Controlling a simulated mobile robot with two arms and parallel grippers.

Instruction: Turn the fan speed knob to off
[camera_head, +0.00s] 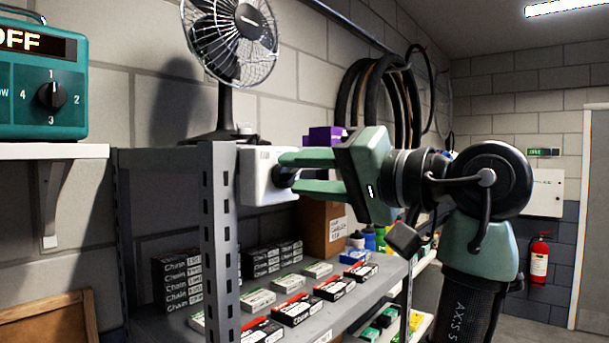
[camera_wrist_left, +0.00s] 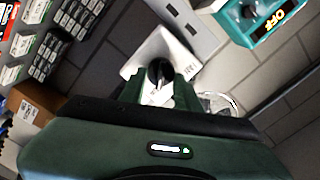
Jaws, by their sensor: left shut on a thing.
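The fan speed knob (camera_head: 283,176) is a dark round knob on the front of a white box (camera_head: 258,160) fixed at the corner of the grey shelf rack. It also shows in the left wrist view (camera_wrist_left: 159,71). My left gripper (camera_head: 292,173), with green fingers, is shut on this knob, one finger above and one below it in the head view. The knob's pointer and most of its markings are hidden or too small to read. The black fan (camera_head: 238,40) stands above the box, on top of the rack. My right gripper is not in view.
A teal unit (camera_head: 30,100) with an OFF display and its own black numbered knob (camera_head: 52,95) stands on a white wall shelf (camera_head: 60,151) at left. Small boxes fill the rack shelf below my gripper. Tyres (camera_head: 385,95) hang behind it.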

